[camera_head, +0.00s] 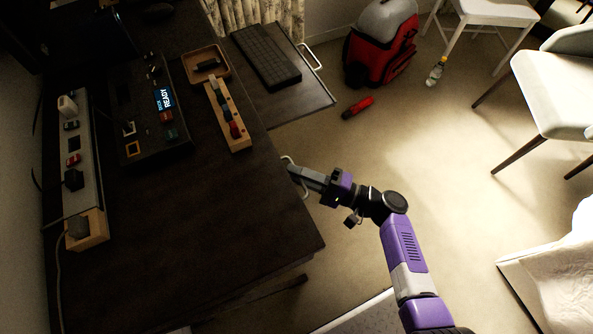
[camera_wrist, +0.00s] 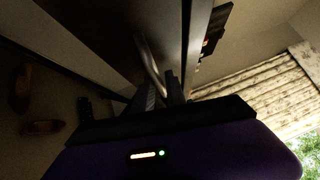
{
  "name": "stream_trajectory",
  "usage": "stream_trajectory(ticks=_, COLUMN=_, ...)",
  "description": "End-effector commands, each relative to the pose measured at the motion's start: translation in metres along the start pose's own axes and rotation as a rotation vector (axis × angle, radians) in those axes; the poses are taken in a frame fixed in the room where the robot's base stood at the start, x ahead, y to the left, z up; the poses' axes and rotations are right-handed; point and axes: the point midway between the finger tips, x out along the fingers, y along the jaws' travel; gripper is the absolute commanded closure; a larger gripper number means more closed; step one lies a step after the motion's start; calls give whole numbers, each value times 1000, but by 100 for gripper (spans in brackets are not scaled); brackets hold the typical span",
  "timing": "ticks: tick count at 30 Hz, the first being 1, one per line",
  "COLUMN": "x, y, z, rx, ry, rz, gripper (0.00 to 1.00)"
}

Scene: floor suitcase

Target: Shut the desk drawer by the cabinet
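The dark desk (camera_head: 230,215) has a pulled-out drawer (camera_head: 318,100) on its far right side, with a keyboard in it and a pale handle (camera_head: 313,57) on its front. A second pale handle (camera_head: 304,189) is on the near part of the same side, where no drawer visibly sticks out. My gripper (camera_head: 292,170) is at this near handle, at the desk edge. In the wrist view a curved metal handle (camera_wrist: 149,60) runs down between the fingertips of my gripper (camera_wrist: 163,92). I cannot tell whether they grip it. I cannot make out a cabinet for certain.
On the desk are a wooden block rack (camera_head: 228,115), a small wooden tray (camera_head: 205,62) and a panel with a lit screen (camera_head: 164,99). A red and grey backpack (camera_head: 383,45), a red object (camera_head: 357,107) and a bottle (camera_head: 435,72) are on the floor. White chairs stand at right.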

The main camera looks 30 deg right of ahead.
Motion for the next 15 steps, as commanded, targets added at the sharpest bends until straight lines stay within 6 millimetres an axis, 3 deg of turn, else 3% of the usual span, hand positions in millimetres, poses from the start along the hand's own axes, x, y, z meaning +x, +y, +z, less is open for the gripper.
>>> stream_trajectory(ticks=9, x=-51, y=1, z=-1, rx=1, ry=8, rz=0, gripper=82)
stream_trajectory(ticks=15, x=-72, y=1, z=-1, rx=1, ry=7, rz=0, gripper=82)
